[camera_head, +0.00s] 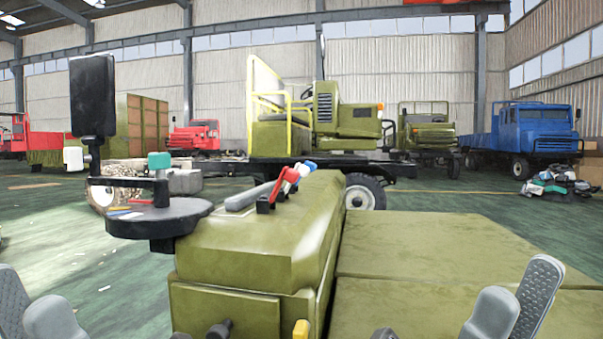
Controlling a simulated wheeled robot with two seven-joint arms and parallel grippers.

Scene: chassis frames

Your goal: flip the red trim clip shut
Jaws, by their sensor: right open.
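The red trim clip (284,183) appears as a red lever on top of the olive console (250,235), near the centre. It slants upward to the right from a small black and red mount. White and blue pieces sit close at its upper end and partly overlap it. My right gripper (519,284) is at the bottom right, with its two grey fingers apart and empty, well away from the clip. My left gripper (29,287) is at the bottom left edge, partly cut off, with its fingers apart. Neither gripper touches the console.
A grey handle (248,195) lies left of the clip. A round dark tray (185,214) with small items and a black upright panel (92,95) stand left of the console. Flat olive panels (450,250) lie to the right. Trucks are parked behind.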

